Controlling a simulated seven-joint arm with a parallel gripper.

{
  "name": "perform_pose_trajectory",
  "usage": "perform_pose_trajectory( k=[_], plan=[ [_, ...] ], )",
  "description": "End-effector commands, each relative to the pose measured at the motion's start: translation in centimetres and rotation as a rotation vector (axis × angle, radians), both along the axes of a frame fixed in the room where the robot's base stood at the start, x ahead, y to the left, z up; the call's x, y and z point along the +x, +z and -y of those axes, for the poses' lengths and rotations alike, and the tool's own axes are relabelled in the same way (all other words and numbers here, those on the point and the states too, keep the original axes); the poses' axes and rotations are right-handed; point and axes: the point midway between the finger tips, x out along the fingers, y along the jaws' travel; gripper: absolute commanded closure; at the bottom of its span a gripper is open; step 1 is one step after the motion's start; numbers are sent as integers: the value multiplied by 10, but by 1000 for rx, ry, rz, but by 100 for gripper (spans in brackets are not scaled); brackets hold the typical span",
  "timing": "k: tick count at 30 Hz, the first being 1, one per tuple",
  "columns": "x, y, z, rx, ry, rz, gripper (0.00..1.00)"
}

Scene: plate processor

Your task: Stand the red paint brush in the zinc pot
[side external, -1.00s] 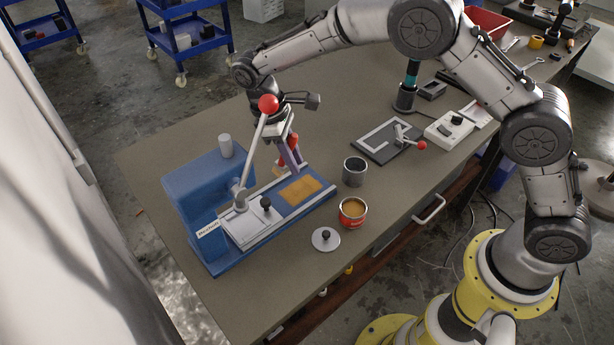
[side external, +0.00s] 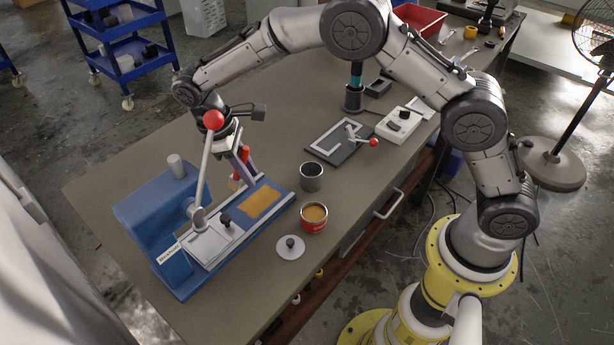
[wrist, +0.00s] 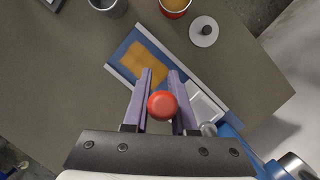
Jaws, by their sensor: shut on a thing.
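My gripper (side external: 246,166) is shut on the red paint brush (side external: 239,168), over the blue plate processor beside its orange-brown pad. In the wrist view, a round red end, apparently the brush handle (wrist: 162,105), shows between my two purple fingers. A tan part lies low on the brush; whether it touches the plate processor is unclear. The zinc pot (side external: 312,178) is a grey open cylinder, dark inside, upright on the bench to the right of my gripper. It also shows cut off at the top of the wrist view (wrist: 106,8).
The blue plate processor (side external: 160,222) has a lever with a red knob (side external: 213,120) close to my wrist. A red can of orange paint (side external: 314,219) and a round grey lid (side external: 290,247) stand near the pot. A black plate with a clamp (side external: 340,142) lies behind the pot.

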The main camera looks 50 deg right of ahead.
Motion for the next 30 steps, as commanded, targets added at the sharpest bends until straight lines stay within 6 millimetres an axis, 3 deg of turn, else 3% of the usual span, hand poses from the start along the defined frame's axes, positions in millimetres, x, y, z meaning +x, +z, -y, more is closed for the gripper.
perform_pose_trajectory(
  k=[5,7,18,21,24,30],
  plan=[
    [-4,2,3,-30,16,-51,100],
    [-16,7,16,-52,35,-88,100],
    [-48,39,138,-114,-86,-219,100],
    [-52,42,161,-124,-136,-256,100],
    [-53,44,175,-136,-171,-293,100],
    [-53,41,178,-147,-176,-319,100]
  ],
)
